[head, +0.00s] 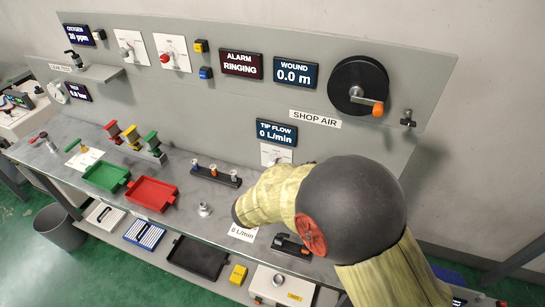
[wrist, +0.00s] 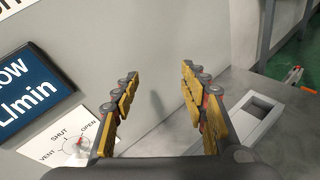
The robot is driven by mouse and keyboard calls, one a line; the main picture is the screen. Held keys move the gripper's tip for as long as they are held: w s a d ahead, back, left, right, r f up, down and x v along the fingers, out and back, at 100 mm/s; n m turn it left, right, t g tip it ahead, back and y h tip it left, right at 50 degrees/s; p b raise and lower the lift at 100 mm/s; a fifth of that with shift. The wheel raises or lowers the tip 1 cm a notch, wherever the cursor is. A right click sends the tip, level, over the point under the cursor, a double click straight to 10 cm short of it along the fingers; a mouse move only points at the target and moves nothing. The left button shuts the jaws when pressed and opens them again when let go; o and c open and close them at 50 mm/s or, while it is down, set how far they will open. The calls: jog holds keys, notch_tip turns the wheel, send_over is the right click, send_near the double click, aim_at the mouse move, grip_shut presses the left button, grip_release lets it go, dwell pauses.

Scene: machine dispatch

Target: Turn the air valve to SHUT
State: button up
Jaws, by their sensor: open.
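The air valve's white plate (wrist: 62,138), marked VENT, SHUT and OPEN, is at the lower left of the wrist view. A red and grey knob (wrist: 81,147) shows on it, partly behind my left finger; I cannot tell which mark it points to. In the head view the plate (head: 273,154) is below the TIP FLOW display, partly hidden by my arm. My gripper (wrist: 158,75) is open and empty, its yellow-padded fingers wide apart, to the right of the valve. In the head view my arm hides the gripper.
The TIP FLOW display (head: 277,132) reads 0 L/min. A black reel (head: 357,86) with an orange handle is on the panel at upper right. Green (head: 106,176) and red (head: 151,193) trays sit on the bench. A slotted grey block (wrist: 258,115) is right of my fingers.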

aim_at(274, 163)
jog(key=w+a+f+n+t+y+p, duration=0.1)
jog(key=w+a+f+n+t+y, duration=0.15)
jog(key=a+n, duration=0.4)
jog(key=w+a+f+n+t+y+p, duration=0.1)
jog(key=a+f+n+t+y, duration=0.25)
jog(key=a, duration=0.65)
jog(key=shift+t+h, duration=0.3)
jog(key=shift+t, duration=0.1)
jog(key=x, duration=0.7)
jog(key=shift+d+f+b, duration=0.25)
jog(key=shift+f+b, duration=0.05)
jog(key=shift+b, duration=0.1)
jog(key=shift+c, duration=0.5)
grip_shut()
